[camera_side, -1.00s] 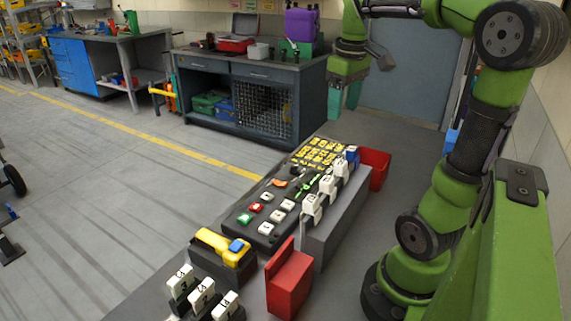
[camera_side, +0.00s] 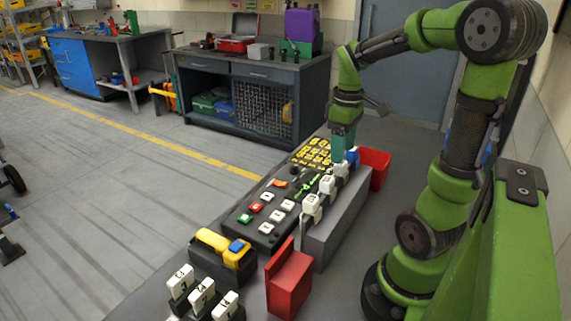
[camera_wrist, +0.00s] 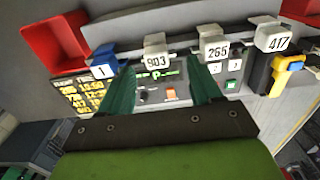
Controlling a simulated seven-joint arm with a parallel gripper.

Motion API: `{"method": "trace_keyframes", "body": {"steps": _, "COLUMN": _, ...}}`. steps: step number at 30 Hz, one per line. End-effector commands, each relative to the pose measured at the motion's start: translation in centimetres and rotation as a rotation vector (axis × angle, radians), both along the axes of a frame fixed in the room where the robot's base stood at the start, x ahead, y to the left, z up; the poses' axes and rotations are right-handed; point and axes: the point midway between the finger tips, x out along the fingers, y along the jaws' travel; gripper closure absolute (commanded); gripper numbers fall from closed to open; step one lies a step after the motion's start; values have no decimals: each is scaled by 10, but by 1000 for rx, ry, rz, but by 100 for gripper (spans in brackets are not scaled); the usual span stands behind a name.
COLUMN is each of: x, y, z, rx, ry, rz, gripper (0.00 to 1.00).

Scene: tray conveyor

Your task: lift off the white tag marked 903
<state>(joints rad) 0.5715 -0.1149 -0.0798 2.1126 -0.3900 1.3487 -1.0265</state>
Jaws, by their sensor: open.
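The white tag marked 903 (camera_wrist: 156,60) stands in the row of tags, between the blue tag marked 1 (camera_wrist: 101,71) and the white tag marked 265 (camera_wrist: 215,48). In the side view the 903 tag (camera_side: 341,169) is the white one nearest the blue tag (camera_side: 353,156). My gripper (camera_side: 343,150) is just above it, pointing down. In the wrist view my open gripper (camera_wrist: 160,84) has one finger on each side of the 903 tag's column in the picture.
A white tag marked 417 (camera_wrist: 273,40) stands farther along the row. A red bin (camera_side: 375,160) is beyond the blue tag.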

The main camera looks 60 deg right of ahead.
Motion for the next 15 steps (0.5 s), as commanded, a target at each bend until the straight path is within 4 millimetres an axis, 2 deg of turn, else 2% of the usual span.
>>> {"method": "trace_keyframes", "body": {"steps": 9, "x": 4, "y": -5, "z": -43, "rx": 3, "ry": 4, "rz": 0, "gripper": 36}}
{"method": "trace_keyframes", "body": {"steps": 15, "x": 4, "y": -5, "z": -52, "rx": 0, "ry": 1, "rz": 0, "gripper": 36}}
